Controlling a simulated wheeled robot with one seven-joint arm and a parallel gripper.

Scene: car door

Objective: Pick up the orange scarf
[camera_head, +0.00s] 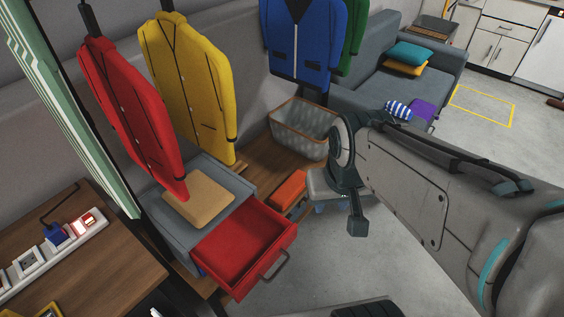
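The orange scarf (289,189) looks like a folded orange bundle. It lies on the low wooden bench, just right of the open red drawer and below the wire basket. My gripper (356,222) is at the end of my arm, right of the scarf and apart from it in the picture. Only a dark part of it shows, pointing down over the floor. Its fingers are not clear enough to tell open from shut. I see nothing held in it.
An open red drawer (240,246) juts from a grey cabinet (176,231) left of the scarf. A wire basket (303,128) stands behind it, with red and yellow jackets (190,85) hanging above. A small grey stool (322,185) is close on the right. Grey floor (310,262) lies in front.

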